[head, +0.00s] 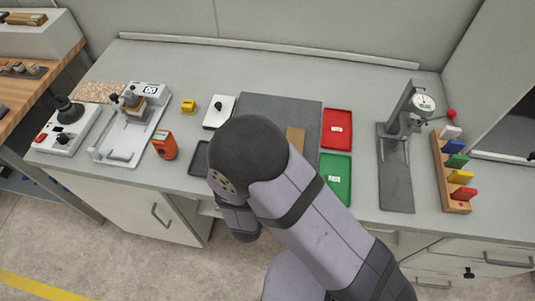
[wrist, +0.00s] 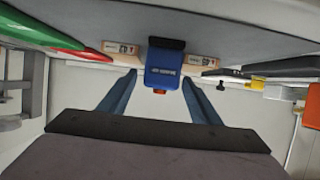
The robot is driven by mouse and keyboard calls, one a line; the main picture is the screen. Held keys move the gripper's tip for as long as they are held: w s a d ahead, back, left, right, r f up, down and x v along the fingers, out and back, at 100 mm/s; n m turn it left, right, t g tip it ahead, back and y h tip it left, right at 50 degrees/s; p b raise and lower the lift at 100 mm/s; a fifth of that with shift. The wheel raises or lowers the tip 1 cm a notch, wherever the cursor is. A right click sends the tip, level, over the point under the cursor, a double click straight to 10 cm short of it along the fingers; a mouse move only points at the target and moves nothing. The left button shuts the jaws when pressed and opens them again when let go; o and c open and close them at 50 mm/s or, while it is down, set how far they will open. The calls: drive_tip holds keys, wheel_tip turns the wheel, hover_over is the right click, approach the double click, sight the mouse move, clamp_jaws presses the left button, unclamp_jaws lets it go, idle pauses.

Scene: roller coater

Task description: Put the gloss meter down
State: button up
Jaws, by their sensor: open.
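The gloss meter, a blue box (wrist: 163,69) with a dark base and a red button, is in the wrist view, which shows the bench upside down. Its dark base appears to be at the bench surface. My gripper (wrist: 159,77) is open, with one dark blue finger on each side of the meter. Whether either finger touches it, I cannot tell. In the head view my arm hides the meter and the gripper.
Tan labelled panels (wrist: 121,49) lie by the meter. The red tray (head: 337,114) and green tray (head: 336,165) are right of the dark mat (head: 270,101). An orange device (head: 164,145) stands left. A gauge stand (head: 396,180) and colored-block rack (head: 458,207) are right.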

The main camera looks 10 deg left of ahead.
drive_tip(key=shift+x, duration=1.2)
clamp_jaws()
drive_tip(key=shift+r, duration=0.2)
